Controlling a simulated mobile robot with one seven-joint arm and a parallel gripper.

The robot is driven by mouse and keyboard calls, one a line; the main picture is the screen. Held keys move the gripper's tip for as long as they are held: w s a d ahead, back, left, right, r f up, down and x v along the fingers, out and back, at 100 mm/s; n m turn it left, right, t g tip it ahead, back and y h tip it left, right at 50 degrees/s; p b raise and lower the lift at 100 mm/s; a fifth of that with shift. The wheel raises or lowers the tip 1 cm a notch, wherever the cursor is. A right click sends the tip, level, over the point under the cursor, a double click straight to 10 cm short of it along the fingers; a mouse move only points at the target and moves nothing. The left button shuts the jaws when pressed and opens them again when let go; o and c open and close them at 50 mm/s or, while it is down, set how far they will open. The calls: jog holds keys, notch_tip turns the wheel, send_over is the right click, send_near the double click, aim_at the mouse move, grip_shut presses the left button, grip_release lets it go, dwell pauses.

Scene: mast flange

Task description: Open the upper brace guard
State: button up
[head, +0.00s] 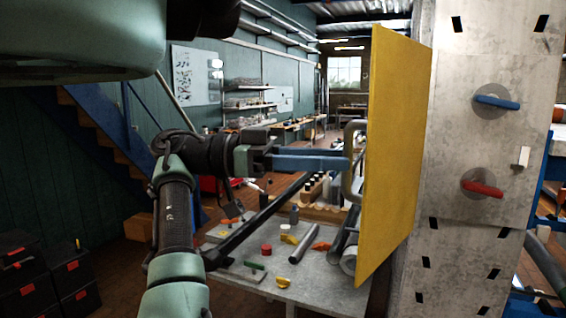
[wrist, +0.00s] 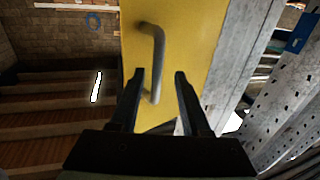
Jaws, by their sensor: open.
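The yellow guard panel (head: 392,150) stands at the left side of the grey mast, at an angle to the mast's front face. Its grey bar handle (head: 350,160) sticks out to the left, partly hidden by the panel's left edge. In the wrist view the yellow panel (wrist: 199,40) fills the middle, with the handle (wrist: 158,55) upright on it. My gripper (head: 346,162) reaches in from the left, level with the handle. Its jaws are open, and in the wrist view the fingertips (wrist: 160,75) lie on both sides of the handle's lower part. I cannot tell whether they touch it.
The mast (head: 470,150) carries a blue knob (head: 495,102) and a red knob (head: 482,188). A table (head: 320,288) with rods and small coloured parts stands below the panel. Dark boxes (head: 40,275) and blue stairs (head: 115,150) are at left.

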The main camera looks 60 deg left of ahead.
jog(key=p+v, duration=0.1)
jog(key=v, duration=0.9)
jog(key=shift+p, duration=0.3)
jog(key=shift+s+a, duration=0.1)
dwell(0.3)
